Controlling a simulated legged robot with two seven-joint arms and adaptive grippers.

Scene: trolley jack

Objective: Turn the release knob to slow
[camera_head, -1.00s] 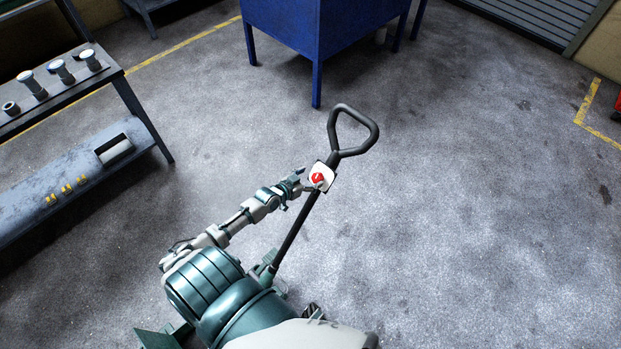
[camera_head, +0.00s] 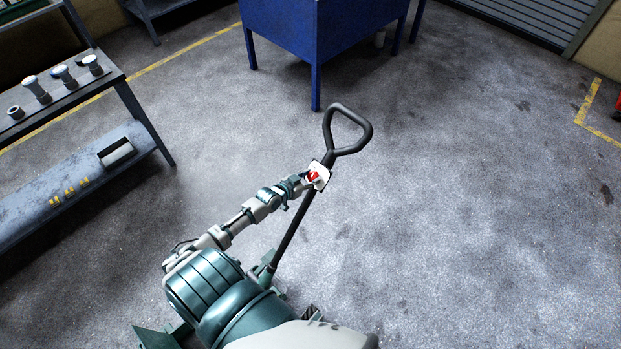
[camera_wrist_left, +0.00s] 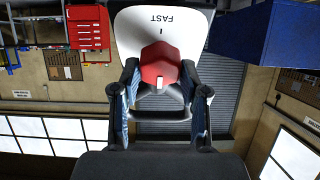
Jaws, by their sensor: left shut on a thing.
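The red release knob (camera_head: 313,175) sits on a white plate (camera_head: 323,174) on the trolley jack's black handle shaft (camera_head: 294,230). The looped handle grip (camera_head: 367,130) is above it. My left gripper (camera_head: 307,180) is at the knob, coming from the left. In the left wrist view, the fingers of my left gripper (camera_wrist_left: 160,84) stand on both sides of the red knob (camera_wrist_left: 160,62), shut on it. A white mark shows on the knob. The plate (camera_wrist_left: 135,35) reads "FAST", upside down, with a short line below it. No "slow" label is visible. My right gripper is out of view.
A blue workbench (camera_head: 285,40) stands behind the handle. A grey shelf unit (camera_head: 140,115) with cylindrical parts is at the left. The floor to the right of the handle is clear. A red tool cabinet (camera_wrist_left: 88,27) shows in the left wrist view.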

